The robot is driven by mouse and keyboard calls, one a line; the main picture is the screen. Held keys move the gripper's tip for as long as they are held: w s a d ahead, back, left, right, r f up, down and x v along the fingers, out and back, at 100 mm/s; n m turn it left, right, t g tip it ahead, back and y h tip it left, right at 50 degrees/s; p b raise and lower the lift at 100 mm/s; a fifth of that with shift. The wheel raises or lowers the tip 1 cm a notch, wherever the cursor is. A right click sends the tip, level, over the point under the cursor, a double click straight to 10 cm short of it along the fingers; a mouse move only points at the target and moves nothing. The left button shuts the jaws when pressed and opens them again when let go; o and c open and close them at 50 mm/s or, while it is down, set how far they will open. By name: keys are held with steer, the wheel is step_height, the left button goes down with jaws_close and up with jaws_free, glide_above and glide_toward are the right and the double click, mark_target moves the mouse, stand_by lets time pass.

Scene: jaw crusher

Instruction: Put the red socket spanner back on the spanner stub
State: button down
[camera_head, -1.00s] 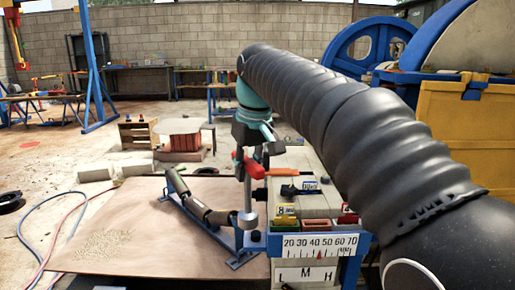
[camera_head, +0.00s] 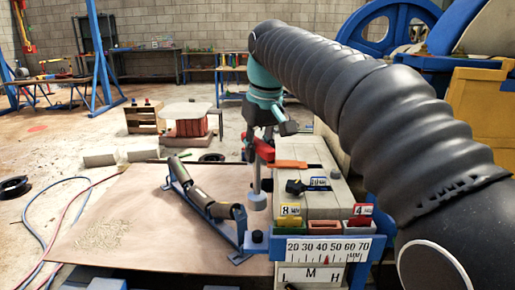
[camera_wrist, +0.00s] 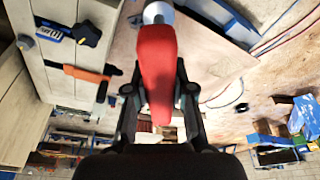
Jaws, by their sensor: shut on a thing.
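The red socket spanner has a red handle (camera_head: 264,150) with a grey shaft and a pale round socket (camera_head: 256,200) hanging down from it. My gripper (camera_head: 262,133) is shut on the red handle, which also shows between the fingers in the wrist view (camera_wrist: 157,65). The socket end appears at the top of the wrist view. In the head view a small dark stub (camera_head: 257,236) stands on a blue bracket, left of the scale panel. The socket shows above this stub with a visible gap; I cannot tell whether they line up in depth.
A control box with a scale panel (camera_head: 323,249) and coloured trays (camera_head: 287,227) stands right of the spanner. An orange bar (camera_head: 287,165) lies on its top. A blue roller frame (camera_head: 208,204) is at left on the brown board (camera_head: 130,235). Blue and yellow machinery stands at right.

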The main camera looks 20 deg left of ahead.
steer(key=b, duration=0.3)
glide_above(257, 194)
steer(key=shift+d+x, duration=0.15)
steer(key=shift+x, duration=0.95)
steer(key=shift+d+x, duration=0.2)
steer(key=shift+x, duration=0.85)
steer(key=shift+f, duration=0.6)
steer(key=shift+s+d+b+x, duration=0.1)
steer(key=shift+b+x, duration=0.35)
steer(key=shift+x, duration=0.25)
steer(key=shift+s+d+b+x, duration=0.1)
steer(key=shift+b+x, duration=0.35)
steer(key=shift+x, duration=0.2)
steer(key=shift+s+d+b+x, duration=0.1)
steer(key=shift+b+x, duration=0.35)
steer(key=shift+x, duration=0.3)
steer(key=shift+s+d+b+x, duration=0.15)
steer(key=shift+b+x, duration=0.3)
steer(key=shift+x, duration=0.3)
steer(key=c, duration=0.9)
jaws_free()
steer(key=shift+f, duration=0.1)
